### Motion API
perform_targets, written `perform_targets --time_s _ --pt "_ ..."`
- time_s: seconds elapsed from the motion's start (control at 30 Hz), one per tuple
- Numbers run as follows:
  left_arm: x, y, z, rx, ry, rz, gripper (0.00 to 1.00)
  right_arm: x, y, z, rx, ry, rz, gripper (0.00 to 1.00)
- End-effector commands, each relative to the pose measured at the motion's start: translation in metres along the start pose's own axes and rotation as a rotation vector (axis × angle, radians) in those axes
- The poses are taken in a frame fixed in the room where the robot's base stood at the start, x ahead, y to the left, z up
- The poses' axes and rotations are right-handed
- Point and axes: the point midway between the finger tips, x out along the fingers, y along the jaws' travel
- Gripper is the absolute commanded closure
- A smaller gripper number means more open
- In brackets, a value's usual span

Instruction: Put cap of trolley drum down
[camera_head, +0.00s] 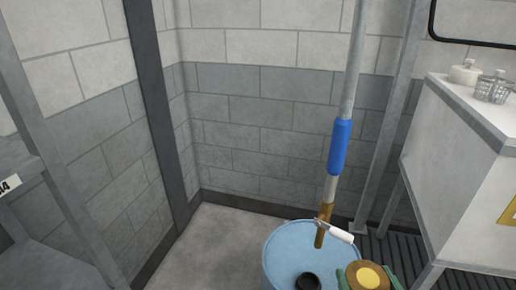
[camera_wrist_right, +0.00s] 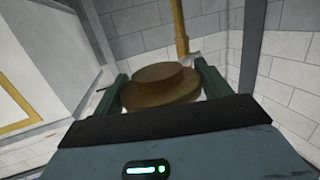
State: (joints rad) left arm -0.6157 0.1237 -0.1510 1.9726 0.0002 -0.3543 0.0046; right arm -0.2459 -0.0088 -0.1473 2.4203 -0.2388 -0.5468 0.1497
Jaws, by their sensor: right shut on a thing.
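A light blue drum (camera_head: 285,256) stands at the bottom centre of the head view, with a dark round opening (camera_head: 308,281) on its top. My right gripper (camera_head: 368,273) is shut on the cap, with a green finger on each side. In the right wrist view the brown stepped cap (camera_wrist_right: 160,88) sits between the fingers of my right gripper (camera_wrist_right: 163,82). I cannot tell the height of the cap above the drum. My left gripper is not in view.
A pump tube with a blue sleeve (camera_head: 339,147) rises from the drum, with a white handle (camera_head: 340,236) near its base. A white cabinet (camera_head: 450,165) bearing small containers (camera_head: 490,88) stands at the right. Bare floor (camera_head: 220,240) lies left of the drum.

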Motion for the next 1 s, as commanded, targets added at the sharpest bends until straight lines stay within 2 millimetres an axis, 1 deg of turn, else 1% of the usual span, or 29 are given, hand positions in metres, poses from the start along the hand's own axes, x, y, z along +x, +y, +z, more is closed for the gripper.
perform_targets --time_s 0.13,0.8,0.93,1.0 --pt "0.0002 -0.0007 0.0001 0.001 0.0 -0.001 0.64 -0.0019 0.0043 -0.0023 0.003 0.0 0.018 0.48" --pt "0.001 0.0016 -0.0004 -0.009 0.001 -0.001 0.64 -0.0015 0.0035 -0.0017 0.002 0.0 0.014 0.48" --pt "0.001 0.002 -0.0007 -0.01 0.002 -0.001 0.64 -0.0005 0.0003 -0.0049 0.0 0.002 -0.001 0.48" --pt "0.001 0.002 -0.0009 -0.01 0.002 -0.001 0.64 0.0009 -0.0052 -0.0098 -0.006 0.005 -0.028 0.48"
